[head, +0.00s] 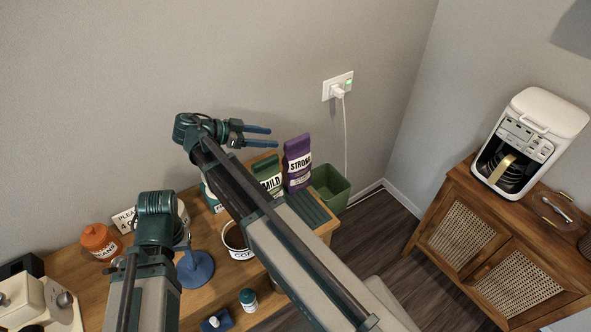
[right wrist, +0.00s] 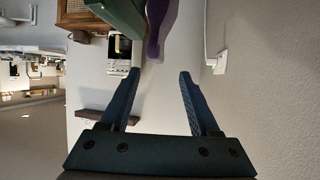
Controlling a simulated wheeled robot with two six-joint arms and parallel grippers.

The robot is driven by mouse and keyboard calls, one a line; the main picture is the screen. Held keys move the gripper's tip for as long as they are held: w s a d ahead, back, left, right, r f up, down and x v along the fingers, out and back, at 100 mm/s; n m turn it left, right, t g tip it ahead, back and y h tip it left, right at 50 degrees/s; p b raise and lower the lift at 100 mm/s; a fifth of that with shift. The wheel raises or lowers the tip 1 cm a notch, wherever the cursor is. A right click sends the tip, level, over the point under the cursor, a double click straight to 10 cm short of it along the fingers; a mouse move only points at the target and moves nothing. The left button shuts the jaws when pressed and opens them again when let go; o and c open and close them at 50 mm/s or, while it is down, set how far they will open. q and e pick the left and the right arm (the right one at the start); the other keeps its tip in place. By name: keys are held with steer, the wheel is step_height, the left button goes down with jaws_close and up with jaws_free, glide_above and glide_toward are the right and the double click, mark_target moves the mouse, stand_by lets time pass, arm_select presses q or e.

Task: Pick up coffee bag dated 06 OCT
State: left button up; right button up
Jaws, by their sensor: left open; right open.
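A purple coffee bag marked STRONG (head: 298,163) stands at the table's far right end. A green bag marked MILD (head: 267,174) stands left of it, partly behind my right arm. I cannot read any date. My right gripper (head: 262,136) is open and empty, beside and above the bags; in the right wrist view its fingers (right wrist: 160,78) are apart, with the green bag (right wrist: 118,14) and purple bag (right wrist: 162,22) beyond. My left gripper (head: 157,215) is over the table's left part, its fingers mostly hidden.
A coffee maker (head: 530,140) stands on the cane cabinet (head: 490,240).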

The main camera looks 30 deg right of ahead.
mark_target(297, 141)
steer(key=b+x, duration=0.1)
steer(key=x, duration=0.3)
steer(key=shift+s+d+f, duration=0.1)
steer(key=shift+d+f, duration=0.1)
steer(key=shift+f, duration=0.05)
steer(key=shift+d+f+b, duration=0.1)
steer(key=shift+d+b, duration=0.25)
steer(key=shift+d, duration=0.1)
arm_select(q)
steer(key=shift+f+b, duration=1.1)
steer(key=shift+f, duration=1.15)
arm_select(e)
steer(key=shift+x, duration=2.65)
steer(key=shift+s, duration=0.1)
jaws_close()
